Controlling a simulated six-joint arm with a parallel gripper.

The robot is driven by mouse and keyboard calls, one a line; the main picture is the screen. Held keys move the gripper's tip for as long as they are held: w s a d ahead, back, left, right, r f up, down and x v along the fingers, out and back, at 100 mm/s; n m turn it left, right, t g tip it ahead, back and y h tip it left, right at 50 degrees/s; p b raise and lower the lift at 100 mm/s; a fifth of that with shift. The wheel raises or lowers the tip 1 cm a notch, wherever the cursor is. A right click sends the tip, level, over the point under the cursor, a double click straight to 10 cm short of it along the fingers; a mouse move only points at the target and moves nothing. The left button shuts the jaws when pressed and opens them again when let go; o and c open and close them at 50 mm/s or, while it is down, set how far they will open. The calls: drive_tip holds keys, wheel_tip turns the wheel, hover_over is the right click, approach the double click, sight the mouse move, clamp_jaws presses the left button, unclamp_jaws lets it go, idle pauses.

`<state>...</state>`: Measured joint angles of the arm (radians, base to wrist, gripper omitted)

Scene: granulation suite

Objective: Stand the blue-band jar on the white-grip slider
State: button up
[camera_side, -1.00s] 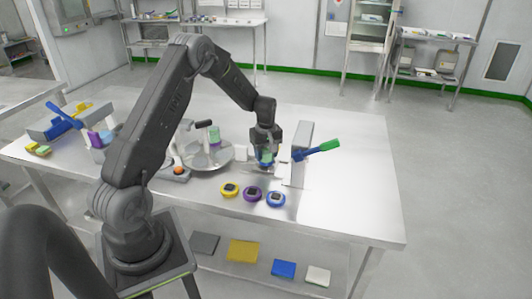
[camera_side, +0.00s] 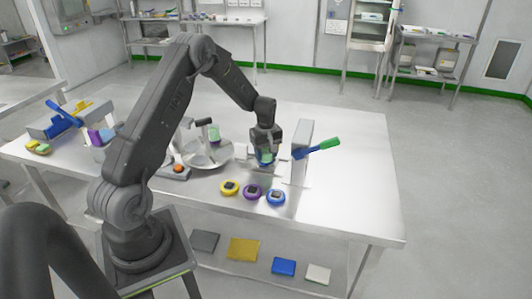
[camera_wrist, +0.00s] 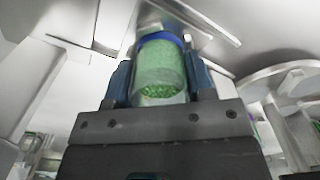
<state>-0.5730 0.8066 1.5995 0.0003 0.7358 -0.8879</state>
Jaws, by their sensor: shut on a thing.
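The blue-band jar, a clear jar of green granules (camera_wrist: 160,75), is in my gripper (camera_side: 265,156). The wrist view shows a finger of my gripper (camera_wrist: 160,88) on each side of it. Its blue band is at the end away from my wrist, which is the lower end in the side view (camera_side: 265,158). The jar looks upright, over or on the pale fixture left of the grey post. The wrist view shows a pale bar (camera_wrist: 202,22) beyond the jar. I cannot tell whether they touch. I cannot make out the white grip of the slider.
Yellow (camera_side: 229,188), purple (camera_side: 252,191) and blue (camera_side: 275,197) round pieces lie in front. The table's right side is clear.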

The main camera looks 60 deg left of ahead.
drive_tip(key=o, duration=1.4)
drive_tip(key=shift+c, duration=0.2)
wheel_tip(320, 180, up, 8)
idle(0.6)
